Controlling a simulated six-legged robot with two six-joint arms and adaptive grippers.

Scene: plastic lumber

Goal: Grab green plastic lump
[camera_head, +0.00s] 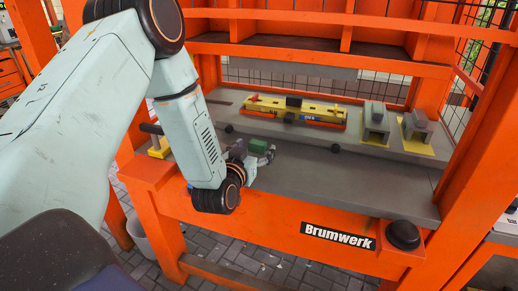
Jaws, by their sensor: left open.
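The green plastic lump (258,147) is a small block at the near left part of the grey bench top (350,182). My left arm comes in from the left and reaches down over the front of the bench. My left gripper (258,156) is open right at the green lump, with one grey finger showing on the lump's right side. The wrist hides much of the gripper, so I cannot tell whether the fingers touch the lump. My right gripper is not in view.
The orange frame (290,222) has a front beam with a "Brumwerk" label and a black knob (403,235). A yellow and orange fixture (295,110) and two grey blocks on yellow bases (417,130) stand at the back. The bench's right part is clear.

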